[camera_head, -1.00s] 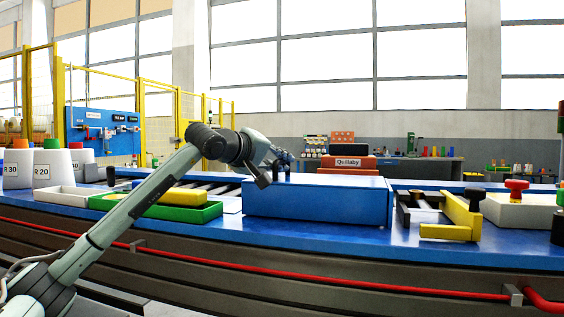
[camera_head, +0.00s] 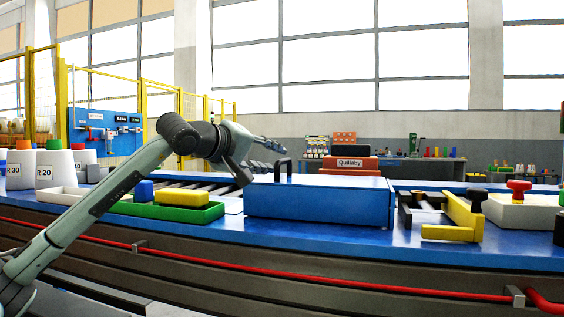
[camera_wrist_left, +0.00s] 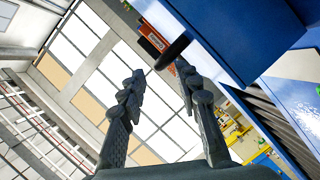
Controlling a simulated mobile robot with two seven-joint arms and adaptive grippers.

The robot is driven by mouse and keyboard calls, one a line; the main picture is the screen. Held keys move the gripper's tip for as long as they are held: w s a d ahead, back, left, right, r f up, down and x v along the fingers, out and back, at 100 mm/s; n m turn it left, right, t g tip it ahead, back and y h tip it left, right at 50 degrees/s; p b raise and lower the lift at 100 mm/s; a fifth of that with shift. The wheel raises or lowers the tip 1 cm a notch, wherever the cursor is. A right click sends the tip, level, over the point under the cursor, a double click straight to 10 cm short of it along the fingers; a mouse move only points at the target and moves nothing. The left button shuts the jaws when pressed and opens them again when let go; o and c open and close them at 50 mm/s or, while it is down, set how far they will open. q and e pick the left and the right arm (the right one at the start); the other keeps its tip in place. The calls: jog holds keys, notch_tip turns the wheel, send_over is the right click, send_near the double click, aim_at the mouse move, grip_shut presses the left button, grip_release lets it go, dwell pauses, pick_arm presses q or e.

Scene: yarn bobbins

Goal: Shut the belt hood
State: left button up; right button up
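The belt hood (camera_head: 318,204) is a long blue box on the blue machine top, in the middle of the head view. Its black bar handle (camera_head: 283,168) stands up at its left end. I cannot tell whether the hood is shut. My left gripper (camera_head: 282,146) is above the handle and a little behind or left of it. In the left wrist view its two fingers (camera_wrist_left: 159,72) are spread, with nothing held. The dark handle (camera_wrist_left: 173,52) shows just beyond the fingertips, beside the blue hood (camera_wrist_left: 222,38). My right gripper is out of view.
Left of the hood are rollers (camera_head: 222,188) and a green tray (camera_head: 190,214) with a yellow block (camera_head: 182,198) and a blue piece. White bobbins (camera_head: 55,168) stand farther left. Right of the hood is a yellow and black fixture (camera_head: 455,232) and a white box (camera_head: 540,214).

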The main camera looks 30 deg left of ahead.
pick_arm(q)
jog(key=v, duration=0.5)
jog(key=shift+s+r, duration=0.1)
jog(key=shift+s, duration=0.25)
